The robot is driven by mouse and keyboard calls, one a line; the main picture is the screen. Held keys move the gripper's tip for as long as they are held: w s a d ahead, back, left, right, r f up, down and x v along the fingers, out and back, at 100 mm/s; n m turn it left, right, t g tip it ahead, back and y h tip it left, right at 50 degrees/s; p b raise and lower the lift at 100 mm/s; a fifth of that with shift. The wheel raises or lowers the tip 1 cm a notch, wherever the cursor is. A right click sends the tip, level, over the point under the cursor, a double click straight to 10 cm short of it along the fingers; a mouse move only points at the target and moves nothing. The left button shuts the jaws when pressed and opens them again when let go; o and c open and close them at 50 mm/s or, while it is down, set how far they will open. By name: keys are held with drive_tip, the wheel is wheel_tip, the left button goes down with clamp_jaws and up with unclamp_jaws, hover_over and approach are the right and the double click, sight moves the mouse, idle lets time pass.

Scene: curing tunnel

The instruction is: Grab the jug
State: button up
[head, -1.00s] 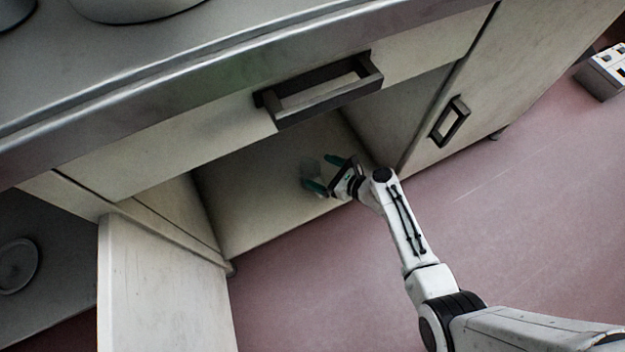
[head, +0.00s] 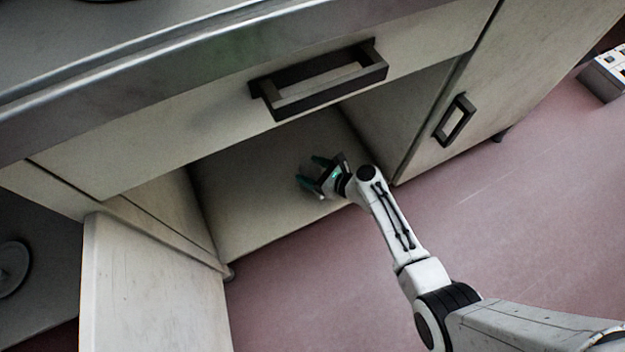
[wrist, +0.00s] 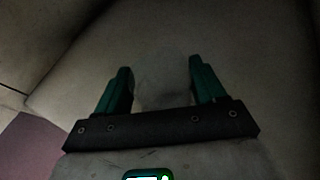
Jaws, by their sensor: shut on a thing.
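The jug (head: 312,169) is a pale, see-through vessel inside the open cabinet, standing on its floor panel as far as I can tell. It is small and dim in the head view, partly covered by my gripper. In the wrist view the jug (wrist: 163,86) is a faint grey shape between the two green fingers. My gripper (head: 308,172) reaches into the cabinet from the right and is shut on the jug, with a finger on either side. The wrist view also shows my gripper (wrist: 160,75). I cannot make out a handle on the jug.
The cabinet floor (head: 250,205) is otherwise bare. An open door (head: 150,285) stands at lower left. A drawer front with a dark handle (head: 320,82) overhangs the opening. A closed door with a handle (head: 455,118) is on the right.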

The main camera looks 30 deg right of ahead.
drive_tip(key=c, duration=0.6)
drive_tip(key=shift+r, duration=0.1)
